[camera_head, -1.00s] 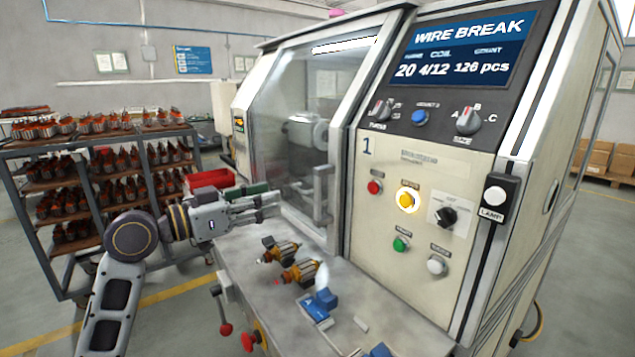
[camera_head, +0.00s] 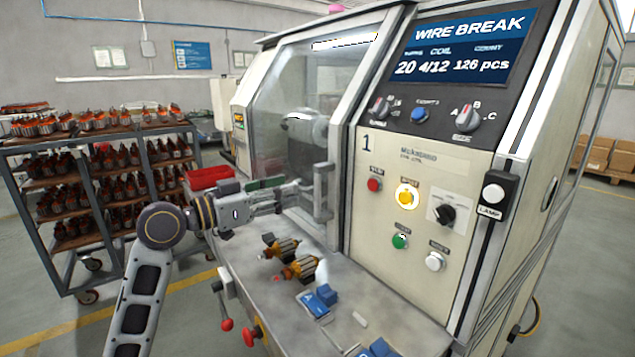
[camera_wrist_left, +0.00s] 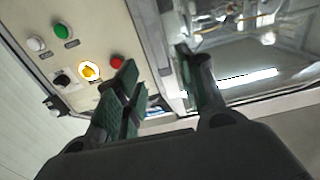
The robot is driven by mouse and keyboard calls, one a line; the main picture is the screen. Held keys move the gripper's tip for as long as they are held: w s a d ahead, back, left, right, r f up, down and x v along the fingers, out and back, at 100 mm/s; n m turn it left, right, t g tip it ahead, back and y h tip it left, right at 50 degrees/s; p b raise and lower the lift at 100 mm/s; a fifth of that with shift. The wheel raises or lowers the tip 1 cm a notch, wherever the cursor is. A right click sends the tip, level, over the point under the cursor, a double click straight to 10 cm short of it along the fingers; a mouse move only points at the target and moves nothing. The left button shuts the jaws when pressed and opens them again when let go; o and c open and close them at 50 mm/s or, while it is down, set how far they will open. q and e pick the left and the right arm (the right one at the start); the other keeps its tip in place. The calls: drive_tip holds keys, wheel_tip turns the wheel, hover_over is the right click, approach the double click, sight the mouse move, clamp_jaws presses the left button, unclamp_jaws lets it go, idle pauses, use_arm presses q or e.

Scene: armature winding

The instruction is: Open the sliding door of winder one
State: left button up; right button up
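Winder one is the cream machine (camera_head: 420,165) marked "1". Its clear sliding door (camera_head: 275,110) appears closed at the front left. An upright grey handle (camera_head: 322,192) stands at the door's right edge. My left gripper (camera_head: 296,196) is just left of the handle, pointing right towards it. In the left wrist view its dark green-padded fingers (camera_wrist_left: 160,75) are spread apart, so it is open. A grey upright bar shows beyond the gap; I cannot tell whether it is the handle or the frame. No grip on the handle is visible. My right gripper is not in view.
Two copper-wound armatures (camera_head: 282,246) and blue fixtures (camera_head: 318,300) sit on the ledge below the door. Red-knobbed levers (camera_head: 226,324) stick out at its front. A rack of armatures (camera_head: 100,190) stands at left. The lit yellow button (camera_head: 406,197) is on the panel.

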sight(316, 183)
use_arm(q)
drive_tip(key=x, duration=0.8)
drive_tip(key=shift+p, duration=0.35)
drive_tip(key=shift+w+d, duration=0.15)
drive_tip(key=shift+d, duration=0.15)
drive_tip(key=shift+w+d, duration=0.35)
drive_tip(key=shift+d, duration=0.1)
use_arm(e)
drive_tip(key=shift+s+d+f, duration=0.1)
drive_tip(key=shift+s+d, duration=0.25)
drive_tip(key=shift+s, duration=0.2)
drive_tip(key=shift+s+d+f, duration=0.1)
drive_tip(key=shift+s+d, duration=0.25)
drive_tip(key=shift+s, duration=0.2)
use_arm(q)
drive_tip(key=shift+c, duration=0.5)
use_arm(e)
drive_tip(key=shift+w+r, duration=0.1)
use_arm(q)
clamp_jaws()
